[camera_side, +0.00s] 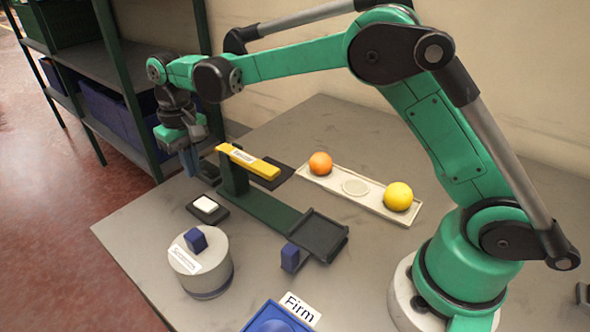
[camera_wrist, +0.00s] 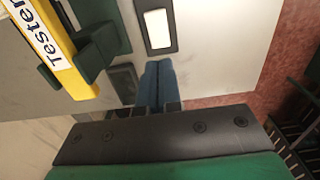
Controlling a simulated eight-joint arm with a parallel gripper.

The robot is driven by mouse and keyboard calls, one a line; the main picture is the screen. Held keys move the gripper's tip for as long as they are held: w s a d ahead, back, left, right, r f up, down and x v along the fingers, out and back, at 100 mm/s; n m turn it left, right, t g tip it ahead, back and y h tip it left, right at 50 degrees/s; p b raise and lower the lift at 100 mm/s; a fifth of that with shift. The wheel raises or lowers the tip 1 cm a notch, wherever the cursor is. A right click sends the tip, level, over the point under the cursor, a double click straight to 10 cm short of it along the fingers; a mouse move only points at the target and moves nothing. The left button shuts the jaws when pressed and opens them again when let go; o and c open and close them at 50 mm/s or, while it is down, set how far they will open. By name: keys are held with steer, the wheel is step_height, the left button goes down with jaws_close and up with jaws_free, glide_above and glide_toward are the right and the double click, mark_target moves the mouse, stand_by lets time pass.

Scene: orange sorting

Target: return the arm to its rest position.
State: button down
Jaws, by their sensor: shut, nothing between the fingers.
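My gripper (camera_side: 190,160) hangs at the far left end of my green arm in the side view, over the back left part of the table. Its two blue fingers lie together, shut and empty, and they also show in the wrist view (camera_wrist: 158,84). It is apart from the yellow-topped tester (camera_side: 247,160), which stands just to its right. The tester's yellow bar also shows at the upper left of the wrist view (camera_wrist: 62,50).
A tray (camera_side: 355,187) holds an orange fruit (camera_side: 320,164) and a yellow fruit (camera_side: 398,196). A round labelled stand (camera_side: 200,268), a white-topped pad (camera_side: 207,208) and a blue "Firm" bin (camera_side: 262,318) are nearer. A shelf (camera_side: 100,65) stands behind left.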

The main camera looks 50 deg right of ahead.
steer(key=shift+r, duration=0.25)
steer(key=s+d+r+t, duration=0.3)
steer(key=s+d+r, duration=0.2)
steer(key=s+r, duration=0.25)
steer(key=s+d+f+t, duration=0.2)
steer(key=s+f+t, duration=0.1)
steer(key=s, duration=0.6)
steer(key=shift+s+d+t, duration=0.3)
steer(key=shift+t, duration=0.2)
